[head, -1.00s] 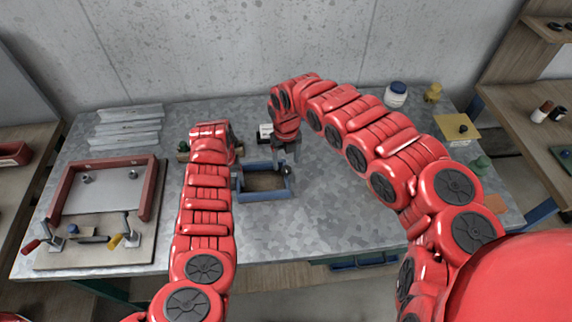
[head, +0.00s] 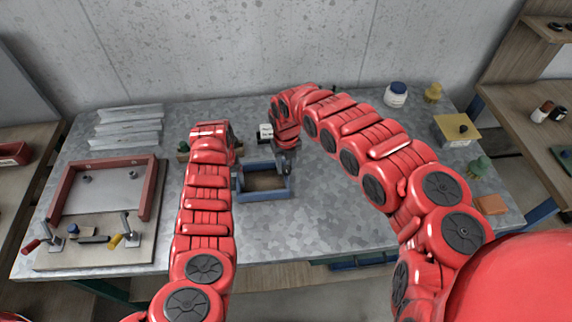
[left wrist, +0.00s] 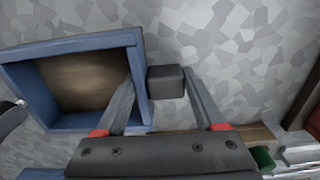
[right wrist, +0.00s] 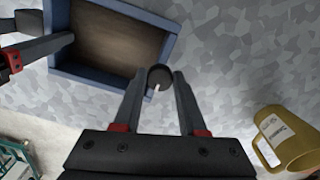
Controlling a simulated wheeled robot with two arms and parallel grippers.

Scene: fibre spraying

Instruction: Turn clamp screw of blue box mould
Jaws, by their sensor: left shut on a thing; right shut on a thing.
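The blue box mould (head: 264,195) is an open rectangular frame with a brown floor, lying on the grey table beneath my grippers. My left gripper (left wrist: 158,74) is at its left side, shut across the mould's wall and a dark square block (left wrist: 165,82) outside it. In the head view my left arm hides most of this. My right gripper (right wrist: 161,76) is at the mould's right side, shut on the clamp screw's round black knob (right wrist: 160,78), which has a pale mark. The mould also shows in the right wrist view (right wrist: 112,79).
A white jar (head: 396,95) and a yellow-topped block (head: 457,130) are at the right. A mustard jug (right wrist: 283,138) stands near my right gripper. The table's front middle is clear.

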